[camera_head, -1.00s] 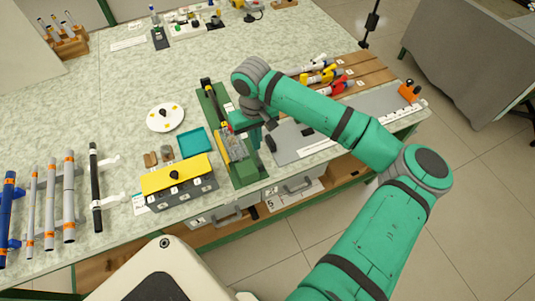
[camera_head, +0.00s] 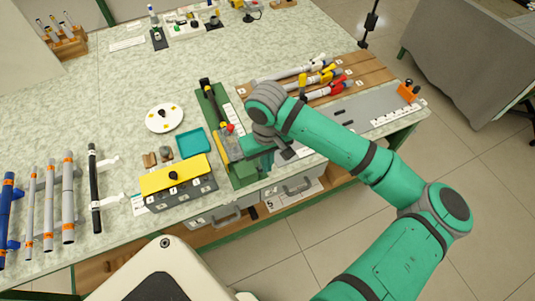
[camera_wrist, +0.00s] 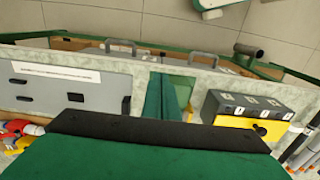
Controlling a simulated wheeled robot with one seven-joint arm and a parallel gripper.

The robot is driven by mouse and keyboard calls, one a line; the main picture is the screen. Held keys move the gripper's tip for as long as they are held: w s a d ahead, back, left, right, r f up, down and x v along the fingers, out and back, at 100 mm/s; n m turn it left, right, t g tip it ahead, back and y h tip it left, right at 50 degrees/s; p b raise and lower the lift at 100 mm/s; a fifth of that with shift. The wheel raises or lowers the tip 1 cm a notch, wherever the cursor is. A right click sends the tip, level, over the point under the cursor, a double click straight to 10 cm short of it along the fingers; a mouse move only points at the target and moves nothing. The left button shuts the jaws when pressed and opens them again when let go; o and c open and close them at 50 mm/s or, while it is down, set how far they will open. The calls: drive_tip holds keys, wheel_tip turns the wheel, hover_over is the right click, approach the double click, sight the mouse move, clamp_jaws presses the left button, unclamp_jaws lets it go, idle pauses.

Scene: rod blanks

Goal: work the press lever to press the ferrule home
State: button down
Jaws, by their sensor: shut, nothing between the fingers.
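The press (camera_head: 207,99) is a long green frame on the bench, with a dark rod along it and a green block (camera_head: 243,172) at its near end. A red knob (camera_head: 230,128), apparently the lever's end, shows just left of my gripper (camera_head: 259,143). My gripper is shut and empty, pointing down over the press's right side. Its fingertips are mostly hidden behind the wrist, and I cannot tell whether it touches the lever. In the wrist view, green and dark gripper parts fill the bottom, and the green press block (camera_wrist: 160,100) shows beyond. I cannot make out the ferrule.
A yellow-topped grey box (camera_head: 178,180) and a teal tray (camera_head: 194,142) stand left of the press. A grey plate (camera_head: 350,117) and a wooden rack (camera_head: 372,70) with coloured-handled tools lie to the right.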

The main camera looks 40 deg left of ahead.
drive_tip(key=shift+s+d, duration=1.3)
drive_tip(key=shift+d, duration=1.5)
wheel_tip(320, 180, up, 8)
drive_tip(key=shift+w, duration=0.1)
